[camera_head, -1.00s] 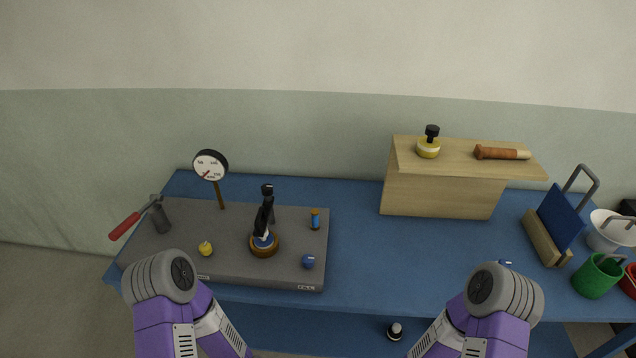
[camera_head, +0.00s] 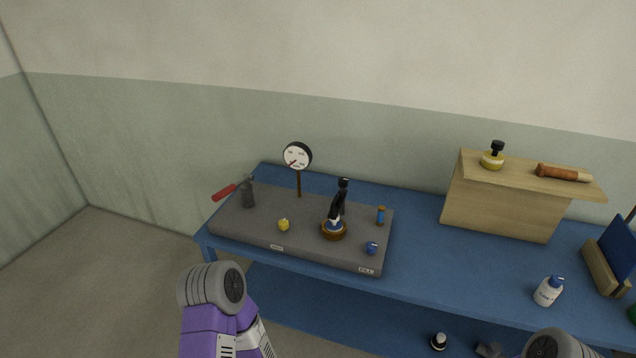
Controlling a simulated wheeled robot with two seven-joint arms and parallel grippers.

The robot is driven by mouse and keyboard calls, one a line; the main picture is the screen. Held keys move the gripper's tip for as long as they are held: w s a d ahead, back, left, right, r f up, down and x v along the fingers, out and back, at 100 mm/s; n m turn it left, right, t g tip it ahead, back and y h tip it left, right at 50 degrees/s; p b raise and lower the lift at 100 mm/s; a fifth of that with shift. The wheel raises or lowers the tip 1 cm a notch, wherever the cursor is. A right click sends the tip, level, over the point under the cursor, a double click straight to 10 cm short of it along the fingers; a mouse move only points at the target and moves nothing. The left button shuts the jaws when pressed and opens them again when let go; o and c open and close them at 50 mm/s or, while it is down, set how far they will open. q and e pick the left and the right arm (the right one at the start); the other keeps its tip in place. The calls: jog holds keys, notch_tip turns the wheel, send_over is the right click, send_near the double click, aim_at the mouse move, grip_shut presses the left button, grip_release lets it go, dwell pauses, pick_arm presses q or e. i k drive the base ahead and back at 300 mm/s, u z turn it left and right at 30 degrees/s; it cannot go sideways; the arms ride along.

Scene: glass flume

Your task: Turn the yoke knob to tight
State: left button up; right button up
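A grey bench unit (camera_head: 240,228) lies on the left part of the blue table. A black upright clamp-like piece (camera_head: 338,205) stands on it, with a small black knob (camera_head: 344,183) at its top and a round brown base (camera_head: 334,231) below. This looks like the yoke, but the knob's setting is too small to read. A yellow knob (camera_head: 284,225) and a blue knob (camera_head: 371,248) sit near the unit's front edge. Both my grippers are out of view; only purple and grey parts of my arms show at the bottom, apart from the unit.
A dial gauge (camera_head: 297,156) and a red-handled lever (camera_head: 224,192) rise from the unit. A wooden stand (camera_head: 500,206) and a white bottle (camera_head: 548,291) are farther right. Blue tabletop (camera_head: 425,252) between them is clear.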

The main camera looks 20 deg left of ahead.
aim_at(343, 182)
jog(key=u, duration=0.9)
jog(key=i, duration=0.35)
jog(key=u, duration=0.05)
